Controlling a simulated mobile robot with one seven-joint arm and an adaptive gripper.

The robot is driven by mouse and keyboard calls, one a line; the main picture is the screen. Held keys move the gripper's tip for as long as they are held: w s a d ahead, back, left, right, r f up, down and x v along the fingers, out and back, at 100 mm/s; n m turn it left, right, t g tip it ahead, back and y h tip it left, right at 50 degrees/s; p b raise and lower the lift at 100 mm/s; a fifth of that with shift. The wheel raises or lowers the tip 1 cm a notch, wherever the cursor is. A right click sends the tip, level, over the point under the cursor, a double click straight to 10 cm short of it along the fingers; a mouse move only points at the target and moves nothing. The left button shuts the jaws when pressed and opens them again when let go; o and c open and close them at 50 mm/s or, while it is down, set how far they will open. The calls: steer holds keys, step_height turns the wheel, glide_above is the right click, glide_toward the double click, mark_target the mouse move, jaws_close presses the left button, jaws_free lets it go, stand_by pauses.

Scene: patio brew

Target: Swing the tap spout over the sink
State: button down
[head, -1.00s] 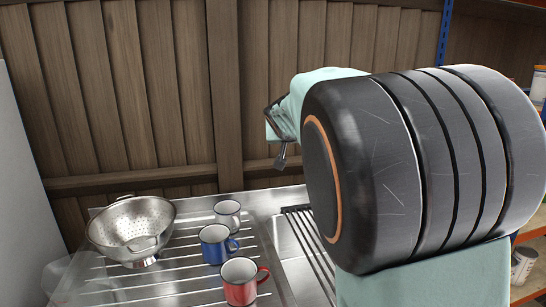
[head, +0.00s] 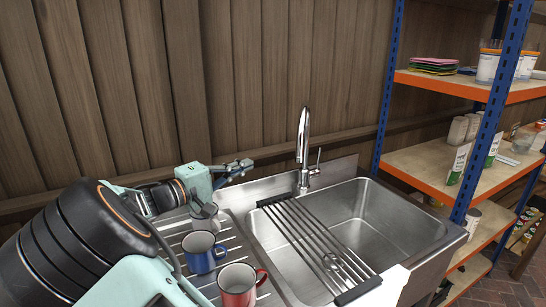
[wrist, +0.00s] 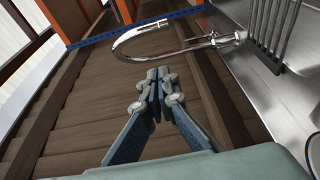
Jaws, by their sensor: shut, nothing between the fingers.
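In the wrist view my gripper (wrist: 158,75) is shut and empty. The tap (wrist: 165,42) lies beyond the fingertips there, its curved spout reaching left and its base at right.
A roll-up rack (head: 315,240) lies across the sink's left part. A blue mug (head: 200,252), a red mug (head: 238,284) and a grey mug (head: 205,217) stand on the drainer below my arm. A wooden fence rises behind; a shelf unit (head: 440,168) stands at right.

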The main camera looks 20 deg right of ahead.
steer(key=s+d+x, duration=0.1)
steer(key=s+x, duration=0.1)
steer(key=x, duration=1)
steer(key=shift+s+d+p, duration=0.2)
steer(key=shift+d+p, duration=0.2)
steer(key=shift+d, duration=0.1)
steer(key=shift+s+d, duration=0.2)
steer(key=shift+d, duration=0.05)
